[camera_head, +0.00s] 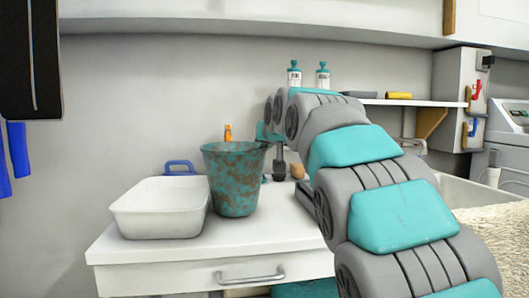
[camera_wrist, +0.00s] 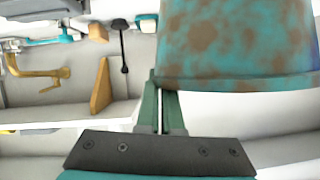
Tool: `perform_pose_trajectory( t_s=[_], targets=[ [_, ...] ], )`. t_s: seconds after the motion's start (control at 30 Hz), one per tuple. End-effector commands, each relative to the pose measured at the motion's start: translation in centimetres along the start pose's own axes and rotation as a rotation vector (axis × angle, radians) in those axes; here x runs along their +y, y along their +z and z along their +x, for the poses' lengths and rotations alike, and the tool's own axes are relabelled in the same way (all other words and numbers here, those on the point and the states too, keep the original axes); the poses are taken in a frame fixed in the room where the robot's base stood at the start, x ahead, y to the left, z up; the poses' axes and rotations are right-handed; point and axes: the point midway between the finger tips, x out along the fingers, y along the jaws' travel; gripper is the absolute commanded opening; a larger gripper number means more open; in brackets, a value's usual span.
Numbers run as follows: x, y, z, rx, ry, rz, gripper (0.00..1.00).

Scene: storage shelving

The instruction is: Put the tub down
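The tub (camera_head: 235,180) is a teal, rust-patched bucket shape, upright with a slight tilt, over the white counter. I cannot tell whether its base touches the counter. In the wrist view the tub (camera_wrist: 235,40) fills the top right, upside down, its rim at the lower edge. My gripper (camera_wrist: 160,82) has its two green fingers close together at one end of that rim, one on each side, and appears shut on it. In the head view my arm comes from the right to the tub's right rim; the fingertips are too small to make out there.
A white basin (camera_head: 160,210) stands on the counter (camera_head: 270,232) just left of the tub. A blue-handled item and an orange-topped item are behind. Two teal-capped bottles (camera_head: 294,75) stand farther back. Bare counter shows in front of the tub.

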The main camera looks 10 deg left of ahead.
Motion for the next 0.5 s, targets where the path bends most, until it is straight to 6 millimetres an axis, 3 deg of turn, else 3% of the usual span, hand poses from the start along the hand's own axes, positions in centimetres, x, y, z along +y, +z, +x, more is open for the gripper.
perform_pose_trajectory(
  t_s=[0.1,0.5],
  targets=[
    [0.13,0.9,0.25,0.001,0.0,0.001,0.0],
    [0.22,1.33,0.52,0.002,0.0,0.0,0.0]
  ],
)
